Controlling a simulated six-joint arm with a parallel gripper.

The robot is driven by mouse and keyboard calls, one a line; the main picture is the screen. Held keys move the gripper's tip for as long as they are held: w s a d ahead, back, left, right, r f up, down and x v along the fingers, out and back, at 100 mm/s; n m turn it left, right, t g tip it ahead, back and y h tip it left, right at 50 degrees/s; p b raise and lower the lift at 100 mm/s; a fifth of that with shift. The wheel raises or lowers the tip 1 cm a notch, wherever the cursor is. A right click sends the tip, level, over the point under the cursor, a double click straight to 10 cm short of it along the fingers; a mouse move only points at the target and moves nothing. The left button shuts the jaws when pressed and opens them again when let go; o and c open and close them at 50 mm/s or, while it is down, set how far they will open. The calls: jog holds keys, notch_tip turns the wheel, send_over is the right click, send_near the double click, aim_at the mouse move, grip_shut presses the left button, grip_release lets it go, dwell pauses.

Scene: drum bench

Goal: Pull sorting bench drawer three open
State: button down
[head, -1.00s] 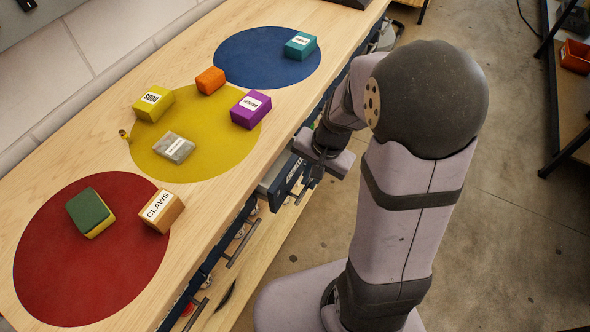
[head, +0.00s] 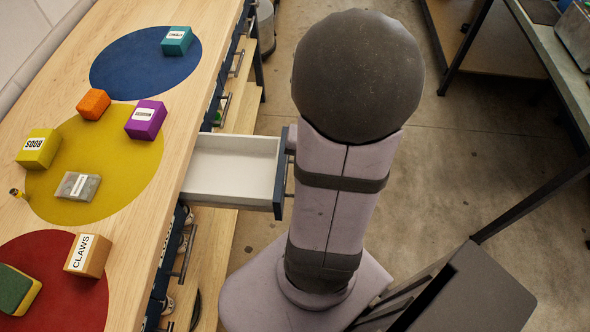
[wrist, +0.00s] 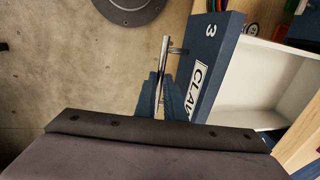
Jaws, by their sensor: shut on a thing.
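Drawer three (head: 236,165) stands well out from the bench in the head view, and its white inside looks empty. In the wrist view its blue front (wrist: 209,75) carries a "3" and a partly hidden label beginning "CLA". Its metal bar handle (wrist: 163,70) runs between the fingers of my gripper (wrist: 158,92). The gripper is shut on the handle. In the head view my arm hides the gripper and the handle.
The bench top (head: 196,88) holds blue, yellow and red discs with several labelled blocks. Other drawers with bar handles (head: 187,250) line the bench front and look shut. A grey panel (head: 470,290) stands at the lower right.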

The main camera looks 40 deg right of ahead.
jog(key=c, duration=2.1)
grip_release()
jog(key=shift+r, duration=0.1)
jog(key=shift+s+d+r+p, duration=0.15)
jog(key=shift+d+r+p, duration=0.1)
jog(key=shift+r, duration=0.95)
jog(key=shift+s+d+r+p, duration=0.1)
jog(key=shift+s+r+p, duration=0.1)
jog(key=shift+r, duration=0.95)
jog(key=shift+s+d+r+p, duration=0.15)
jog(key=shift+d+r+p, duration=0.1)
jog(key=shift+r, duration=0.95)
